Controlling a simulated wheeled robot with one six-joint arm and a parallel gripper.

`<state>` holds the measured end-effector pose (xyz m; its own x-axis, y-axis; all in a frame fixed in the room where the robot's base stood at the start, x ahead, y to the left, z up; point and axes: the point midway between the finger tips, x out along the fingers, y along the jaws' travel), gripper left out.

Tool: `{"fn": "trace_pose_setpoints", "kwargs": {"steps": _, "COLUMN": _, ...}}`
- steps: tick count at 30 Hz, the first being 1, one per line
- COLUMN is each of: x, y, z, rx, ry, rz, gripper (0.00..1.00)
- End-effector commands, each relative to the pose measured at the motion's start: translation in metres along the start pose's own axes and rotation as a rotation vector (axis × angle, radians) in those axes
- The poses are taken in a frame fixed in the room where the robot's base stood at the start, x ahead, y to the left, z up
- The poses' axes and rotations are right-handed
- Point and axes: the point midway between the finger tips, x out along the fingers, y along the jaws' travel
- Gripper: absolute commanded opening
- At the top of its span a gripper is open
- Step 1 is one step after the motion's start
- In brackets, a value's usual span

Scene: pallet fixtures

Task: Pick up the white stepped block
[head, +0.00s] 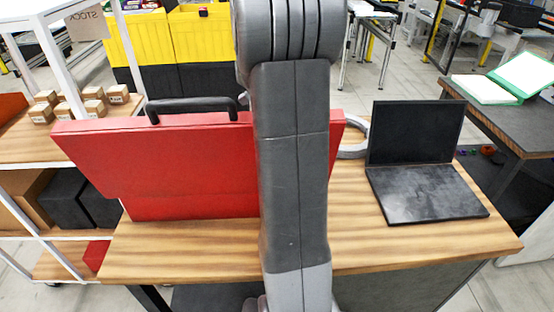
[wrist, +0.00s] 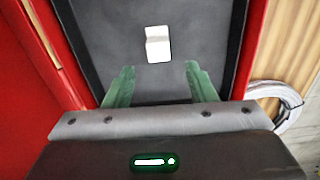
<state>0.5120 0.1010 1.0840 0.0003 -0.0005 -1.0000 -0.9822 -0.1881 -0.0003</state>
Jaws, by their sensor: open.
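The white stepped block (wrist: 158,44) lies on a dark grey surface (wrist: 200,18) framed by red walls, in the wrist view. My gripper (wrist: 160,82) is open, with its two green fingers apart and nothing between them. The block is beyond the fingertips, roughly centred between them in the picture. In the head view a red case (head: 180,175) with a black handle stands on the wooden table, and the block and my gripper are hidden there by the case or my arm.
A black laptop (head: 425,165) stands open on the right of the wooden table (head: 190,262). A grey ring-shaped coil (wrist: 275,103) lies beside the red wall. Shelves with small boxes (head: 95,93) are at the left. The table front is mostly clear.

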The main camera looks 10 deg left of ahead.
Motion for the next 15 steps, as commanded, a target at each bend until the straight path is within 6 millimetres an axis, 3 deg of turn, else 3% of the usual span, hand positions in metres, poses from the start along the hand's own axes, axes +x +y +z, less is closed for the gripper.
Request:
{"fn": "trace_pose_setpoints", "kwargs": {"steps": 9, "x": 0.04, "y": 0.001, "z": 0.002, "rx": 0.0, "ry": 0.001, "rz": 0.004, "gripper": 0.51}}
{"fn": "trace_pose_setpoints", "kwargs": {"steps": 15, "x": 0.052, "y": 0.001, "z": 0.002, "rx": -0.001, "ry": 0.001, "rz": 0.001, "gripper": 0.51}}
